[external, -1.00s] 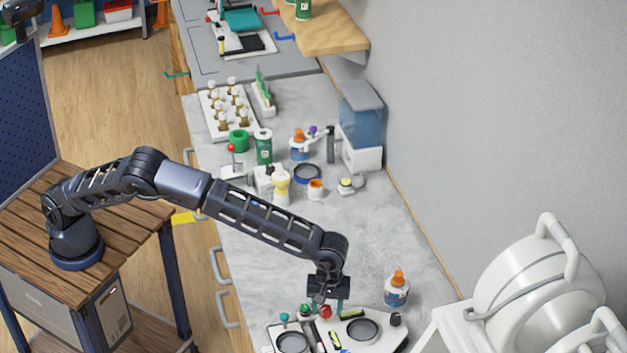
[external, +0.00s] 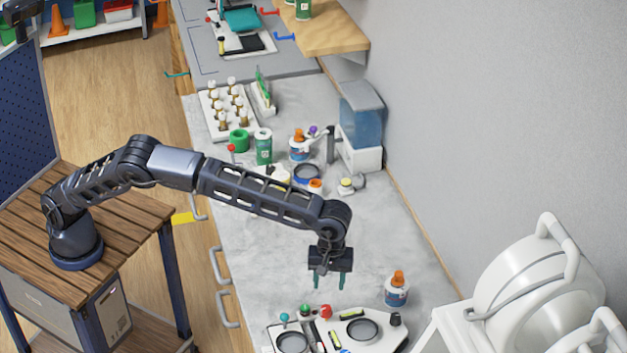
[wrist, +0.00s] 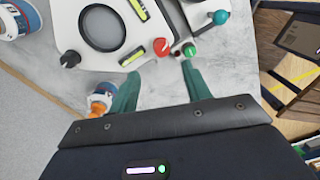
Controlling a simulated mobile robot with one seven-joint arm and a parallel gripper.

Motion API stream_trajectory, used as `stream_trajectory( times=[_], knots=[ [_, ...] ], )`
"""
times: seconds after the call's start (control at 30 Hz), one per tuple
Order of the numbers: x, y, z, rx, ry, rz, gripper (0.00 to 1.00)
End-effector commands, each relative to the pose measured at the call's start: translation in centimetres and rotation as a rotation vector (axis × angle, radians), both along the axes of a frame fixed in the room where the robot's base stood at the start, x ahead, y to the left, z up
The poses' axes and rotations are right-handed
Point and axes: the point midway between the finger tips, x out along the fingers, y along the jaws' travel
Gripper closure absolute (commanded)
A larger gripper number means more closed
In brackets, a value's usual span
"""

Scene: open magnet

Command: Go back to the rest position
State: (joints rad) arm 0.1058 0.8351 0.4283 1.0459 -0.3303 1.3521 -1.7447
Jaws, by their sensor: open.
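My gripper (external: 329,281) is open and empty, with its green fingers pointing down above the grey counter. It hangs just behind the white tray (external: 378,342), clear of it. In the wrist view the two green fingers (wrist: 160,92) are spread apart with nothing between them. Beyond them lie the tray's red knob (wrist: 162,47), green knob (wrist: 189,50) and a dark ring (wrist: 101,28). My arm reaches out from its base on the wooden table, bent down at the wrist.
Several bottles and a green-white can (external: 263,146) stand farther back. A large white machine (external: 540,275) fills the right. The counter between (external: 375,235) is clear.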

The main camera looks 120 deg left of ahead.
Motion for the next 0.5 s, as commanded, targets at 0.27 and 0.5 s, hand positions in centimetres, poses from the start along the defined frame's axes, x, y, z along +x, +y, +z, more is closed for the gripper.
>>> stream_trajectory(
  times=[0.27, 0.5],
  knots=[
    [0.00, 0.00, 0.70, 0.000, 0.001, 0.000, 0.52],
    [-0.19, 0.04, 1.02, -0.002, -0.002, -0.005, 0.52]
  ],
)
